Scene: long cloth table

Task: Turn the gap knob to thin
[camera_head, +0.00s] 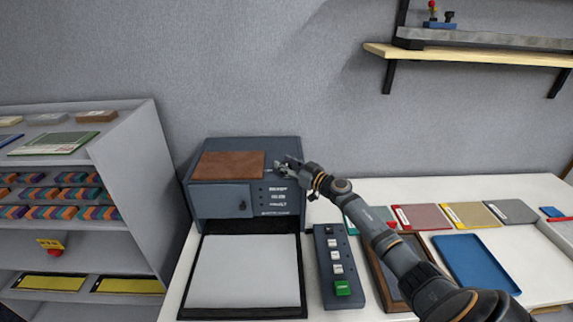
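A dark grey-blue machine (220,196) stands on the table against the wall, with a brown panel (228,164) on its top. Its front has a small door with a black knob (242,205) and, to the right, several lines of white lettering too small to read. My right gripper (281,168) is at the upper right of the machine, to the right of the brown panel. Its fingers are small in the picture, and I cannot tell whether they touch anything. I cannot make out the gap knob; the gripper may hide it. My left gripper is out of view.
A white sheet in a black tray (182,316) lies before the machine. A button box (326,258) stands to its right. My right arm passes over a brown frame (372,272); a blue tray (474,262) and coloured folders (421,217) lie further right. Shelves (145,190) stand left.

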